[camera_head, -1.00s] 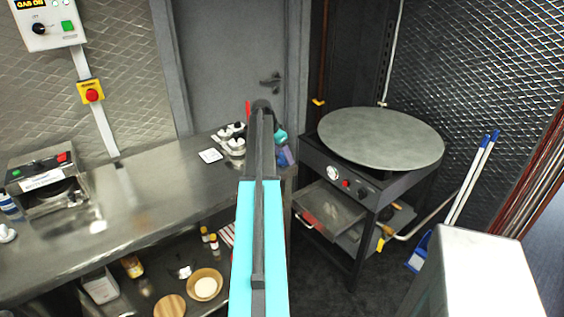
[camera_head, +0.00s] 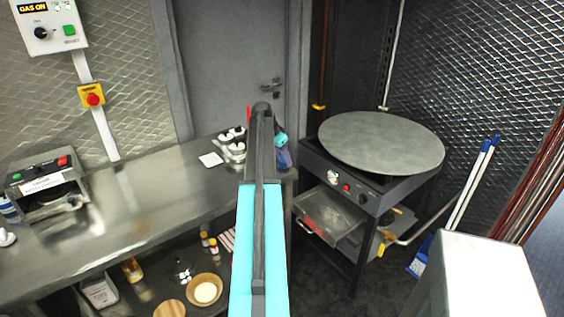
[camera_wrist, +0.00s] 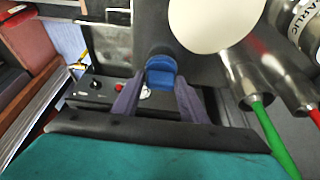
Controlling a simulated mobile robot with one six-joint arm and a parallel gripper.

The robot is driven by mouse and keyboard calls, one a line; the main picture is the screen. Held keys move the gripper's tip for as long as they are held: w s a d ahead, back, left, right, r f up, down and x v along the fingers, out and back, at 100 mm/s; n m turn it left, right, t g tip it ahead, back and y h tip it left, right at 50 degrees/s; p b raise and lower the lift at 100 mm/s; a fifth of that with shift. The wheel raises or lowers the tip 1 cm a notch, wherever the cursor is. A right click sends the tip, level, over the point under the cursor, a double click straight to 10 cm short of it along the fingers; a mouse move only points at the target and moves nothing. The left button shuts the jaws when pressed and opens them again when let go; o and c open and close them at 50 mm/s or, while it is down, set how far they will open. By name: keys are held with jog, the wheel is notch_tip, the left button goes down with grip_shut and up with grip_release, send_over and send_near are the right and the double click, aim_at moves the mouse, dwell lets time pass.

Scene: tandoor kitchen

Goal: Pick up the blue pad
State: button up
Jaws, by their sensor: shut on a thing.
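The blue pad (camera_wrist: 162,71) is small and bright blue in the wrist view, between the tips of my gripper's dark fingers. My gripper (camera_wrist: 160,84) is shut on it. In the head view my arm hides most of the gripper. A bluish-purple part of its end (camera_head: 285,157) shows at the right end of the steel counter (camera_head: 150,190). I cannot make out the pad itself there, nor tell whether it is clear of the counter.
A black griddle stand with a round grey plate (camera_head: 381,139) is just right of the gripper. White and dark containers (camera_head: 233,146) and a white card (camera_head: 211,159) lie on the counter to its left. The counter's middle is mostly clear.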

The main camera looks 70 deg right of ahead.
jog(key=shift+r+b, duration=0.55)
jog(key=shift+r, duration=0.7)
jog(key=shift+s+a+r, duration=0.15)
jog(key=shift+a, duration=0.1)
jog(key=s+a+r+b, duration=0.1)
jog(key=s+a+b, duration=0.2)
jog(key=s+a, duration=0.4)
jog(key=a, duration=0.6)
jog(key=shift+a+r+b, duration=0.25)
jog(key=shift+a+b, duration=0.1)
jog(key=shift+s, duration=0.1)
